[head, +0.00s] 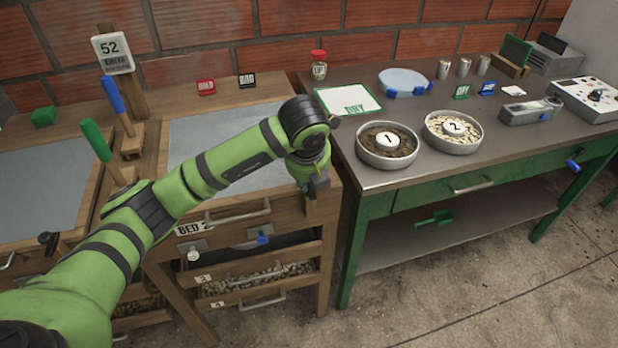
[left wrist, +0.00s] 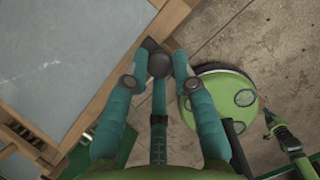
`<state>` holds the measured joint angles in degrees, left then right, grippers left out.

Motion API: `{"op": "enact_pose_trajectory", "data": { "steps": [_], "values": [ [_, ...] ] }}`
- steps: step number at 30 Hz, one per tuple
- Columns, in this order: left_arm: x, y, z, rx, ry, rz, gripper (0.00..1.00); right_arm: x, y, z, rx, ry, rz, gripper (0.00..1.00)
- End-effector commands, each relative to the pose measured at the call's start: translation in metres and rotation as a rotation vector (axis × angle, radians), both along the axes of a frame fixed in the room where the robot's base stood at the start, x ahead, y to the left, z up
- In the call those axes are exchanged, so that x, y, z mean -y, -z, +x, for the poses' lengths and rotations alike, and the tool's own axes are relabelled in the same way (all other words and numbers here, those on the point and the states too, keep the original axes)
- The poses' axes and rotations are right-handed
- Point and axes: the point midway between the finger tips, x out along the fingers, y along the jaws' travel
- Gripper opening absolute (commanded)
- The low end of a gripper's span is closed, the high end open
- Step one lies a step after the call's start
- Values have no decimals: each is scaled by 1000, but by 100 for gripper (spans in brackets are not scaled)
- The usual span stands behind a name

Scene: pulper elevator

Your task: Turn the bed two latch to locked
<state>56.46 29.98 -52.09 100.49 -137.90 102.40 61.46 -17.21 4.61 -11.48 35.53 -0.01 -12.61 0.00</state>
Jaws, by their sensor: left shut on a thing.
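My left arm reaches across bed two, which carries the BED 2 label (head: 192,228). My left gripper (head: 318,186) points down at the bed's front right corner, and my wrist hides much of it in the head view. In the left wrist view, my left gripper (left wrist: 159,66) has its teal fingers on either side of a dark round knob, the bed two latch (left wrist: 158,64), at the wooden rim, and is shut on it. The latch's setting cannot be read. A small green arm end at the wrist view's right edge may be my right gripper; its jaws are too small to tell.
Below the bed are a blue handle (head: 262,238), a white knob (head: 193,255) and drawers with pale beans. The green table (head: 370,205) stands close on the right, with numbered bowls (head: 388,158) on it. A blue-handled tool (head: 114,95) stands at left.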

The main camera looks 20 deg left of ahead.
Motion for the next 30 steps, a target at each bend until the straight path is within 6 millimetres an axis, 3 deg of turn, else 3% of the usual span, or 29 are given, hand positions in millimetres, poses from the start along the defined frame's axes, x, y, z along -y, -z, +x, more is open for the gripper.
{"op": "enact_pose_trajectory", "data": {
  "steps": [7,8,9,22,30],
  "values": [
    [-1,-5,3,16,-6,-1,0,0,0,0,0,0,0,0],
    [-2,-5,4,16,-5,-1,34,0,0,0,0,0,0,0],
    [-2,-5,4,16,-5,-1,50,0,0,0,0,0,0,0],
    [0,-7,-1,6,-1,0,50,1,0,0,0,0,-1,0],
    [4,-54,-18,12,1,0,50,0,0,0,0,0,0,0]
  ]
}}
